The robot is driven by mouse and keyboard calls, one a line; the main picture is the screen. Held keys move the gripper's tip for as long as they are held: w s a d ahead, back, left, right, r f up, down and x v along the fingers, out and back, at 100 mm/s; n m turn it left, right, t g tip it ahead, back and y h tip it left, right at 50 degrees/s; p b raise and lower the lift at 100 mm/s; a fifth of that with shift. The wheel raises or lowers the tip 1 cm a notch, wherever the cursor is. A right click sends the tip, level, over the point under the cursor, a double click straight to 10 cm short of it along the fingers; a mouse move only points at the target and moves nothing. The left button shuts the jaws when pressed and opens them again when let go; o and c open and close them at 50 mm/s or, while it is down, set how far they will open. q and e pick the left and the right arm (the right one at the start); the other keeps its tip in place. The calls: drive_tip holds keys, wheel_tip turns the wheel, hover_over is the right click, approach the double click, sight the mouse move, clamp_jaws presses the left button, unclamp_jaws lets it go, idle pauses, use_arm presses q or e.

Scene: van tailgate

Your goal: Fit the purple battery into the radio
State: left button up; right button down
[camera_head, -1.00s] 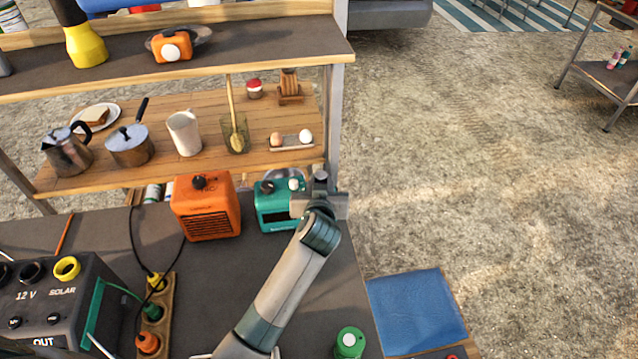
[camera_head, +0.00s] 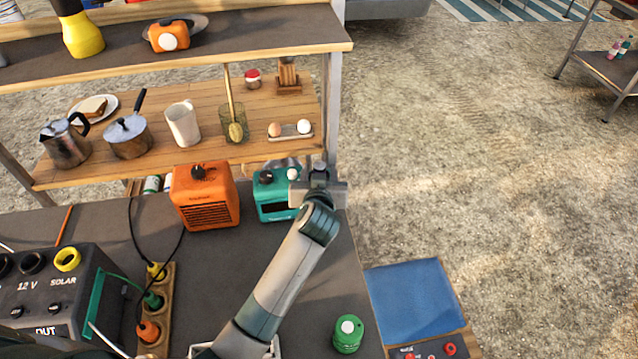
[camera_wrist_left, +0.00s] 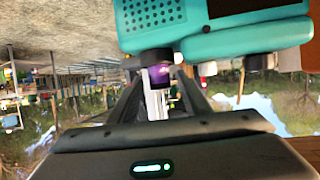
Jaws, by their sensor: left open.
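The teal radio (camera_head: 273,200) stands on the dark table, beside an orange grilled box. In the left wrist view the radio (camera_wrist_left: 240,38) fills the top, upside down. The purple battery (camera_wrist_left: 158,78) shows below a dark round part at the radio's edge, between my open left fingers. I cannot tell how deep it sits. My left gripper (camera_head: 319,180) is at the radio's right end and hides that end in the head view. In the wrist view the left gripper (camera_wrist_left: 160,88) has its fingers apart, one on each side of the battery. My right gripper is not in view.
The orange box (camera_head: 205,197) stands close on the left. A shelf (camera_head: 80,175) with pots and eggs rises behind. A power strip (camera_head: 155,310) with cables and a green canister (camera_head: 348,333) are on the table. A blue mat (camera_head: 412,300) lies to the right.

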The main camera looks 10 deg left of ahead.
use_arm(q)
drive_tip(key=shift+s+d, duration=0.15)
drive_tip(key=shift+s, duration=0.25)
drive_tip(key=b+v, duration=0.2)
drive_tip(key=v, duration=0.9)
drive_tip(key=shift+r, duration=0.2)
idle(0.9)
idle(0.5)
